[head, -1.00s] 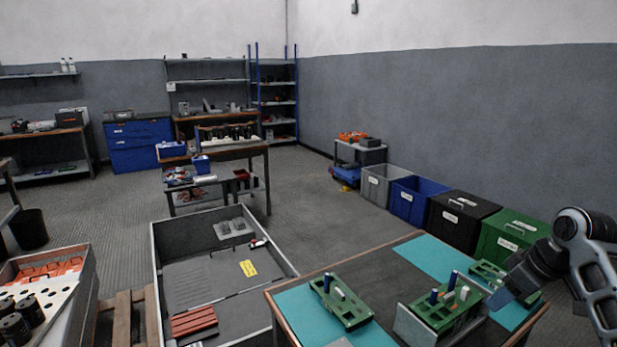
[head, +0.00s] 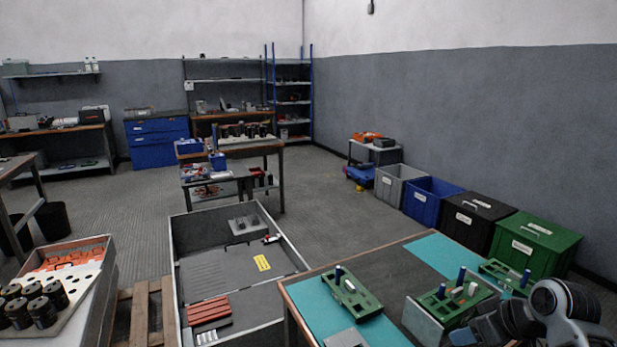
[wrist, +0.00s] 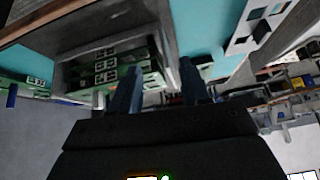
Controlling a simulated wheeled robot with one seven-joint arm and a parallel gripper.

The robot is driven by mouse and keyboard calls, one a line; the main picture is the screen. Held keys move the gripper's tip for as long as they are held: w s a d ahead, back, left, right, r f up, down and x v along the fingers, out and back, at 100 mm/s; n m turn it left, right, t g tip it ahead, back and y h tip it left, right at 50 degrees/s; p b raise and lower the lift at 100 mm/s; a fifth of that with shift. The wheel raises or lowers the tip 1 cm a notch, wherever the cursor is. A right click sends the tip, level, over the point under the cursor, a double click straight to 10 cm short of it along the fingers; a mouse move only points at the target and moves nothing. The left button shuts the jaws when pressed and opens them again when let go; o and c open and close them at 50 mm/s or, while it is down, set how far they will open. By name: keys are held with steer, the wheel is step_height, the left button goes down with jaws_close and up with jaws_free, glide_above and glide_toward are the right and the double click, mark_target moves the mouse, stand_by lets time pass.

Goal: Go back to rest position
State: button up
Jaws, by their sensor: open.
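My gripper shows in the wrist view (wrist: 158,88) with its two dark fingers apart and nothing between them. In the head view my arm is at the lower right, bent over the near right part of the workbench (head: 395,262). In the wrist view, green boards (wrist: 105,72) show beyond the fingers. I cannot tell the exact gap between fingers and boards.
Another green board (head: 350,293) lies on the teal mat at left, and one more (head: 507,277) at right. A grey-walled pen (head: 190,262) stands left of the bench. Grey, blue, black and green bins (head: 540,240) line the right wall. Floor behind the bench is clear.

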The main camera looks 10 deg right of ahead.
steer(key=shift+m+t, duration=0.4)
steer(key=shift+t, duration=0.2)
steer(key=a+f, duration=0.1)
steer(key=a, duration=0.1)
steer(key=s+a+f, duration=0.1)
steer(key=a, duration=0.1)
steer(key=s+a+f, duration=0.1)
steer(key=a, duration=0.1)
steer(key=shift+a+f, duration=0.2)
steer(key=shift+f, duration=0.05)
steer(key=s+a+f+m+t+h, duration=0.1)
steer(key=s+a+f+m+t, duration=0.1)
steer(key=s+a, duration=0.55)
steer(key=s+a+f+m+t, duration=0.15)
steer(key=s+a, duration=0.35)
steer(key=s, duration=0.5)
steer(key=s+d+r+t, duration=0.1)
steer(key=s+r+t, duration=0.1)
steer(key=s+r, duration=0.6)
steer(key=s+d+r+n+t+h, duration=0.1)
steer(key=s+r, duration=0.7)
steer(key=s, duration=0.8)
steer(key=shift+s+d+r+t, duration=0.2)
steer(key=shift+d+t, duration=0.1)
steer(key=shift+t, duration=0.15)
